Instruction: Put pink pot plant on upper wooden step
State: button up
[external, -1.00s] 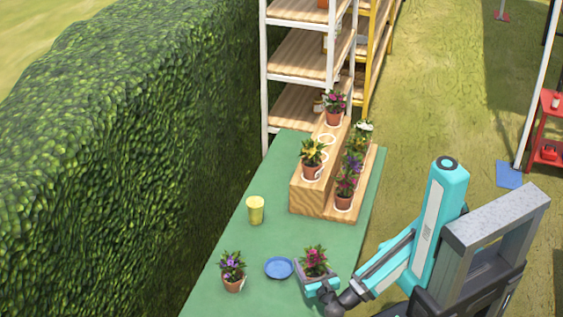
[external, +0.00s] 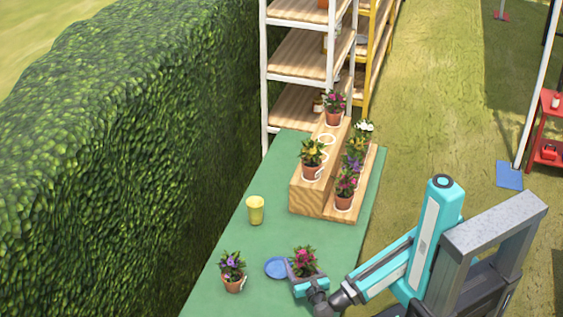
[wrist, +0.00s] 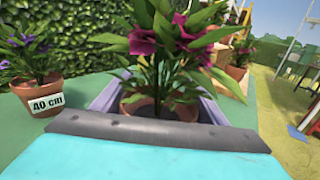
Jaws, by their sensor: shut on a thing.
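The pink pot plant (external: 303,258) has pink flowers, green leaves and a terracotta pot. My gripper (external: 304,276) is shut on it at the front of the green table. In the wrist view the pink pot plant (wrist: 165,60) stands upright between the jaws, its pot (wrist: 160,108) partly hidden by the gripper's front edge. I cannot tell whether the pot is clear of the table. The upper wooden step (external: 299,188) is farther back on the table. It carries a yellow-flowered plant (external: 312,157) and a pink-flowered plant (external: 333,107), with white rings between them.
A blue saucer (external: 273,268) lies just left of my gripper. A purple-flowered pot (external: 232,272) with a "40 cm" label (wrist: 47,104) stands farther left. A yellow cup (external: 255,211) stands behind. The lower wooden step (external: 368,190) holds several plants. The table's middle (external: 290,232) is clear.

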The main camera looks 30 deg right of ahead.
jog(key=shift+w+a+f+b, duration=0.15)
jog(key=shift+w+a+b, duration=0.3)
jog(key=shift+b, duration=1.25)
jog(key=shift+a+b, duration=0.15)
jog(key=shift+b, duration=0.2)
jog(key=shift+w+a+b, duration=0.1)
jog(key=shift+b, duration=0.25)
jog(key=w+a+b, duration=0.2)
jog(key=w+a, duration=0.3)
jog(key=a, duration=0.3)
jog(key=shift+w+a+f, duration=0.3)
jog(key=shift+w+a, duration=0.1)
jog(key=shift+f, duration=1.8)
jog(key=shift+f, duration=0.1)
